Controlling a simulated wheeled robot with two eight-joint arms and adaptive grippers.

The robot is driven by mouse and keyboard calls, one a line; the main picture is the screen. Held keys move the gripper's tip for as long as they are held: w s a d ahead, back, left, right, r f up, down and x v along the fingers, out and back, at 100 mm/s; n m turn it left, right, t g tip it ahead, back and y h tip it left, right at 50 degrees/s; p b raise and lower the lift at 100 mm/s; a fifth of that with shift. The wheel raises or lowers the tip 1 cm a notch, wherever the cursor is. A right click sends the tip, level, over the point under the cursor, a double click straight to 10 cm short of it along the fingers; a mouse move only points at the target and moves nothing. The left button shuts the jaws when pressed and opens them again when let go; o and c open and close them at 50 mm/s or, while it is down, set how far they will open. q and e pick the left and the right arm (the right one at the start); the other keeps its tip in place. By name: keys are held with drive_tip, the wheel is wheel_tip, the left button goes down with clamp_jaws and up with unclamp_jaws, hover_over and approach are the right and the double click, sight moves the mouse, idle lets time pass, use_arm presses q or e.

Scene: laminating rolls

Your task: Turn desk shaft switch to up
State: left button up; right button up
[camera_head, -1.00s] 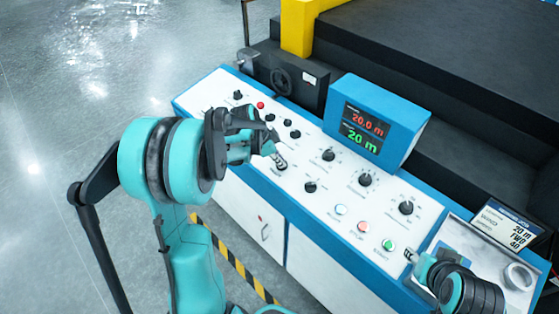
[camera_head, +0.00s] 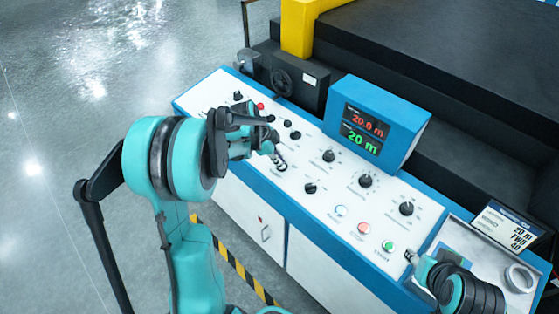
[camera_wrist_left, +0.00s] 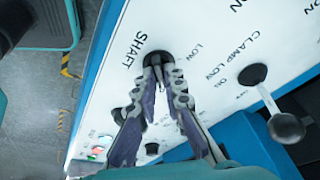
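The desk shaft switch (camera_wrist_left: 155,58) shows in the left wrist view as a dark round base beside the printed word SHAFT. Its lever lies between the fingertips of my left gripper (camera_wrist_left: 160,76), which close in on it from both sides; the lever is mostly hidden, so its exact setting is hard to read. In the head view my left gripper (camera_head: 279,161) reaches down to the white panel of the control desk (camera_head: 300,205), left of the middle. My right gripper (camera_head: 410,257) is small at the desk's right end, and its fingers are unclear.
The clamp switch (camera_wrist_left: 256,75), with its ball-ended lever, stands close beside the shaft switch. Several black knobs, such as one (camera_head: 365,180), and coloured buttons, such as the green one (camera_head: 389,246), spread to the right. A blue display box (camera_head: 376,122) rises behind.

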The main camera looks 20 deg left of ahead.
use_arm(q)
drive_tip(key=o, duration=0.4)
drive_tip(key=v, duration=1.2)
drive_tip(key=shift+f, duration=0.1)
drive_tip(key=s+d+f+n+t+y+b, duration=0.1)
drive_tip(key=s+d+n, duration=0.3)
drive_tip(key=s, duration=0.1)
drive_tip(key=s+d+f+n+t+y+b, duration=0.1)
drive_tip(key=s+d+n, duration=0.3)
drive_tip(key=s, duration=0.2)
drive_tip(key=s+d+f+n+t+y+b, duration=0.1)
drive_tip(key=s+d+f+n+t, duration=0.1)
drive_tip(key=s+d+n, duration=0.3)
drive_tip(key=shift+s+d, duration=0.1)
drive_tip(key=shift+s, duration=0.6)
